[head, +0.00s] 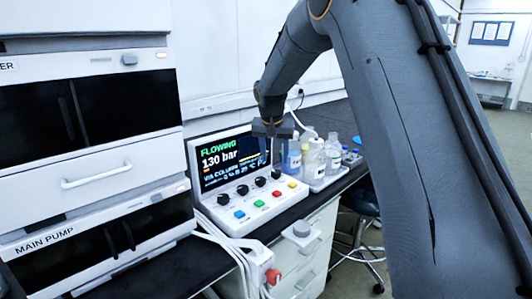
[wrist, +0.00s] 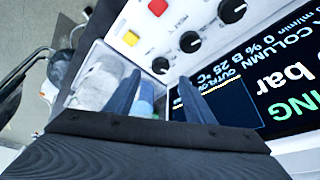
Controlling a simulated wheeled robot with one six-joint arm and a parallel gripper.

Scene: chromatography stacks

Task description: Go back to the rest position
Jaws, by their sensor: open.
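My gripper (head: 272,150) is in front of the right side of the control box's screen in the head view, above its row of black knobs. In the wrist view my gripper (wrist: 160,76) shows two separate dark fingers with nothing held between them. The control box (head: 232,219) is white and stands on the black bench; it also shows in the wrist view (wrist: 122,26). Its screen (head: 228,163) reads FLOWING and 130 bar. Part of the screen is hidden behind the gripper. Whether the fingers touch the box cannot be told.
Bottles (head: 312,158) stand in a white tray (head: 326,181) right of the control box. Stacked white instruments (head: 95,178) fill the left. A white valve block with a red knob (head: 273,275) is at the bench front. A stool (head: 358,204) stands right of the drawers.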

